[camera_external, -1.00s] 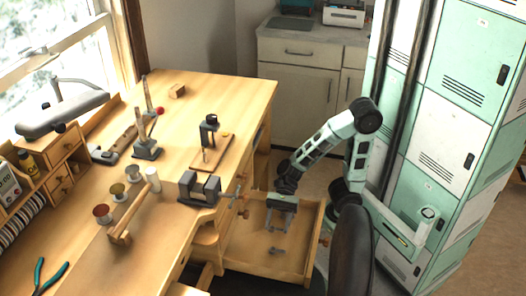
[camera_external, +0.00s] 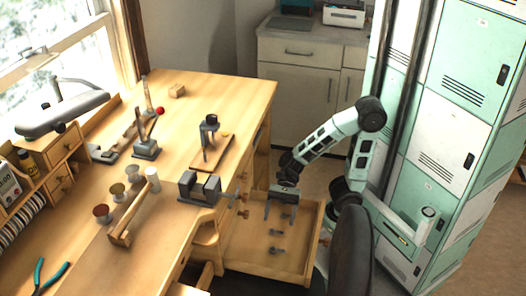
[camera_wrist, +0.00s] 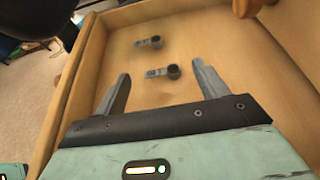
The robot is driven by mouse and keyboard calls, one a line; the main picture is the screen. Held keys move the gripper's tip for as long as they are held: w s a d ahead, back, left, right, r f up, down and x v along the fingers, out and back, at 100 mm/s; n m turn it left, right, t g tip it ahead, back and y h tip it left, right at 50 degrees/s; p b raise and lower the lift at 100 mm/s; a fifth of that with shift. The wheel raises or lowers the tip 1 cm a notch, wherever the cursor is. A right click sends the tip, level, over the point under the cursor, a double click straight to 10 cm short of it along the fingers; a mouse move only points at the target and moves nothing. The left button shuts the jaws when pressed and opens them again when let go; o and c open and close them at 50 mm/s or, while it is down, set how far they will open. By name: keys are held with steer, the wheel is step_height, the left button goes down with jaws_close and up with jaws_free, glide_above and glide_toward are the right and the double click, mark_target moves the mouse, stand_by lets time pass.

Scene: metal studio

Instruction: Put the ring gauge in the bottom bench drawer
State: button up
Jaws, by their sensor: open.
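The open bench drawer (camera_external: 300,262) is pulled out low at the bench's right side; its wooden floor also shows in the wrist view (camera_wrist: 215,40). Two small grey pieces lie flat in it, each a dark round ring with a flat tab, like ring gauges. The nearer ring gauge (camera_wrist: 163,72) lies just beyond my fingertips; the farther one (camera_wrist: 149,43) lies past it. They show in the external view as the upper piece (camera_external: 275,233) and lower piece (camera_external: 275,250). My gripper (camera_external: 280,217) is open and empty above the drawer, its fingers wide apart.
The wooden workbench (camera_external: 215,95) holds a small vise (camera_external: 199,188), a gauge stand (camera_external: 209,135) and several spools. A dark chair back (camera_external: 352,250) stands right of the drawer. Green and white lockers (camera_external: 445,120) stand at the right.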

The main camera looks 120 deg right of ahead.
steer(key=p+v, duration=0.2)
steer(key=v, duration=0.6)
steer(key=shift+d+r, duration=0.1)
steer(key=shift+r, duration=0.15)
steer(key=shift+s+d+p, duration=0.3)
steer(key=shift+s+p, duration=0.1)
steer(key=s+a+r+n+g+h+p, duration=0.3)
steer(key=a+r+n+p, duration=0.4)
steer(key=p, duration=0.8)
steer(key=s+a+r+n+g+h+p, duration=0.3)
steer(key=a+r+n+p, duration=0.5)
steer(key=r+n+p, duration=0.6)
steer(key=s+a+r+n+g+h+p, duration=0.2)
steer(key=a+r+n+p, duration=0.5)
steer(key=p, duration=1.1)
step_height(320, 180, up, 4)
steer(key=s+n+g, duration=0.1)
steer(key=s+n, duration=0.1)
steer(key=n, duration=0.4)
steer(key=shift+a+f+n+h, duration=0.2)
steer(key=shift+a+n+h, duration=0.05)
steer(key=shift+n+h, duration=0.15)
